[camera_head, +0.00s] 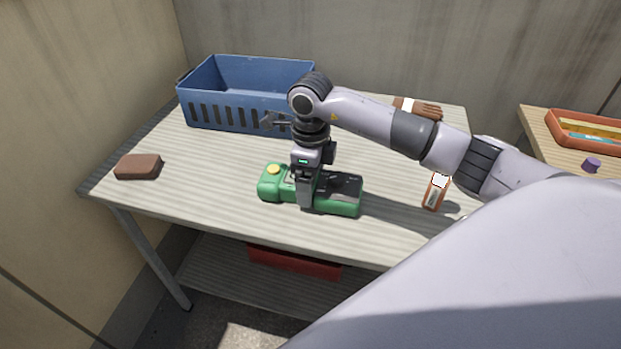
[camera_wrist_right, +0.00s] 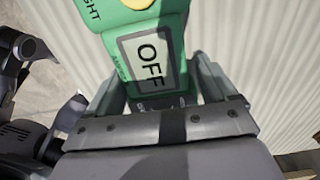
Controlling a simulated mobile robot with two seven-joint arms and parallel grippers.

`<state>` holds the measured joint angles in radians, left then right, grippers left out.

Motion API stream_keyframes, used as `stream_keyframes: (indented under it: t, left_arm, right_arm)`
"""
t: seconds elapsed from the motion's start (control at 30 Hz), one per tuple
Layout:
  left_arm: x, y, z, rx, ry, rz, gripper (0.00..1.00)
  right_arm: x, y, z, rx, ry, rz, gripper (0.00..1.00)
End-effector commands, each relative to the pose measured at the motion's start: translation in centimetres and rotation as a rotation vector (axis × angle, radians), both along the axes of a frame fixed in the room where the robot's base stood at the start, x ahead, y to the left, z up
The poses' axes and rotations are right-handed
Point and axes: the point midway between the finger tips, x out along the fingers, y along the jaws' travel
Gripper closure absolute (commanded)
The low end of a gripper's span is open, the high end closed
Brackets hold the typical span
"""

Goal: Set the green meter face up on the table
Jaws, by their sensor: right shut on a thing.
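The green meter (camera_head: 345,208) is near the front middle of the table (camera_head: 215,170), with a yellow round button at its left end. My right gripper (camera_head: 306,200) points down from above and is shut across the meter's middle. In the right wrist view the meter (camera_wrist_right: 178,32) shows its face towards the camera, with a display reading OFF, so it is face up. It looks level, at or very near the tabletop; I cannot tell whether it touches. The gripper hides part of its face in the head view.
A blue basket (camera_head: 240,112) stands at the back left. A red bin (camera_head: 295,262) is below. The front left tabletop is clear.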

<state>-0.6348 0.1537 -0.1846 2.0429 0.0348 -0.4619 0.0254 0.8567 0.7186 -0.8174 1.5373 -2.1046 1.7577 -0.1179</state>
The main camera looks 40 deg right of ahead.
Motion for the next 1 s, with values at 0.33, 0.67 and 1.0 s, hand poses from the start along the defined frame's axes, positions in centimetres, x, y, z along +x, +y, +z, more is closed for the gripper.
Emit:
stream_keyframes:
  t: [0.33,0.67,1.0]
  left_arm:
    - [0.0,-0.2,0.0,-0.006,0.001,0.005,0.28]
    - [0.0,-0.1,0.4,-0.006,0.001,0.006,0.28]
    - [0.0,0.0,0.7,-0.001,0.002,0.002,0.28]
  right_arm:
    - [0.0,0.0,0.0,0.001,0.0,0.001,0.0]
    - [0.1,0.0,4.5,0.001,-0.006,0.001,0.0]
    - [0.1,0.0,10.8,0.0,-0.002,0.0,0.0]
